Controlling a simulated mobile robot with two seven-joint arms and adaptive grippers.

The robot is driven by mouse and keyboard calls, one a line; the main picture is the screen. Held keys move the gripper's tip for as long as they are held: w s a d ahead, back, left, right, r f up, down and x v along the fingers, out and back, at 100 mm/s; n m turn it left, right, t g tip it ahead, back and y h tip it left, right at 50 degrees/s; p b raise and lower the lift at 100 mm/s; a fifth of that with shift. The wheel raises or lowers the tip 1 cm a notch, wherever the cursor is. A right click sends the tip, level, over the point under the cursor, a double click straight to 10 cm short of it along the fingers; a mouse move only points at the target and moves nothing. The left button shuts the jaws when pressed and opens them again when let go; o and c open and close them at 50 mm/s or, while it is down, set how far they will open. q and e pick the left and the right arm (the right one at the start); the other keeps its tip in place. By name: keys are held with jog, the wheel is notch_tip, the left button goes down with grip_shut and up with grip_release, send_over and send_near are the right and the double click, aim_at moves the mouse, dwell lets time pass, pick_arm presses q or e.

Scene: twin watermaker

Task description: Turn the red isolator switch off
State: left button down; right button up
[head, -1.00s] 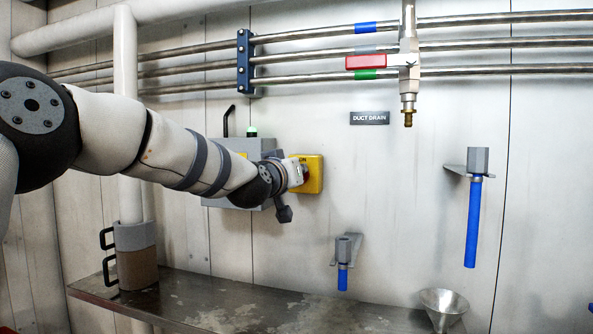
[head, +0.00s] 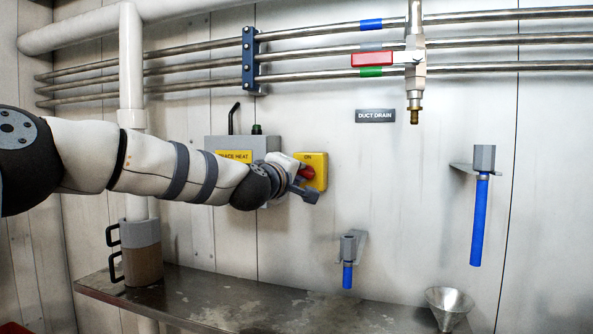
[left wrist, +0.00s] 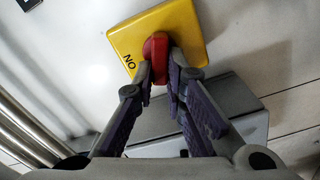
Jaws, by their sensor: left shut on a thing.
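The red isolator switch (head: 308,173) is a red handle on a yellow plate (head: 321,160) marked ON, on the wall right of the grey box. In the left wrist view the red handle (left wrist: 157,48) stands between my fingertips, in front of the yellow plate (left wrist: 187,22). My left gripper (head: 301,178) is shut on the handle; its fingers also show in the left wrist view (left wrist: 160,66). In the head view the gripper hides part of the handle and plate. My right gripper is not in view.
Pipes with a red valve handle (head: 372,59) run above. A metal shelf (head: 215,296) is below. The wall around the DUCT DRAIN sign (head: 375,116) is clear.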

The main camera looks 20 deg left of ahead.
pick_arm(q)
jog(key=shift+f+n, duration=0.15)
jog(key=shift+n, duration=0.9)
jog(key=shift+f+n, duration=0.1)
jog(key=shift+n, duration=0.95)
jog(key=shift+d+r, duration=0.1)
jog(key=c, duration=1.6)
grip_release()
jog(key=shift+w, duration=0.1)
jog(key=shift+c, duration=0.2)
jog(key=shift+w+d, duration=0.1)
jog(key=s, duration=1.2)
jog(key=shift+a, duration=0.25)
